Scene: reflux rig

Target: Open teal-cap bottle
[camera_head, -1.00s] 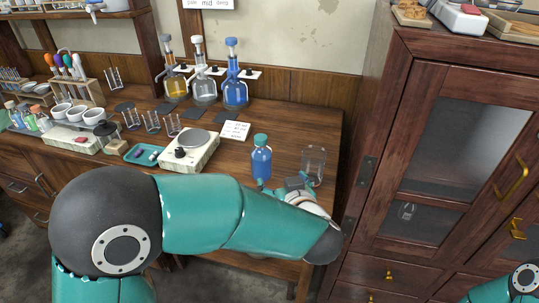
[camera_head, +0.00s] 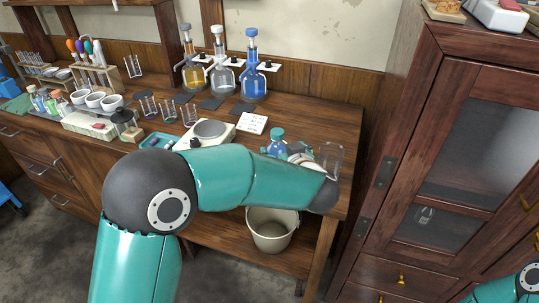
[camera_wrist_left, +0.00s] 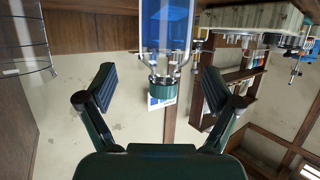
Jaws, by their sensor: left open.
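The teal-cap bottle (camera_head: 275,148) holds blue liquid and stands upright near the table's front right; my left arm hides its lower part in the head view. Its teal cap (camera_head: 277,132) is on. In the left wrist view, which is upside down, the blue bottle (camera_wrist_left: 166,28) comes in from the top and its cap (camera_wrist_left: 162,86) points down. My left gripper (camera_wrist_left: 160,84) is open, with one finger on each side of the cap and clear gaps between; the fingers do not touch it. My right gripper is out of view; only part of my right arm shows.
A clear glass beaker (camera_head: 331,158) stands just right of the bottle. A hotplate stirrer (camera_head: 212,129) and a white card (camera_head: 252,123) lie to the left and behind. A pale bucket (camera_head: 271,229) sits below the tabletop. A tall wooden cabinet (camera_head: 450,110) stands at right.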

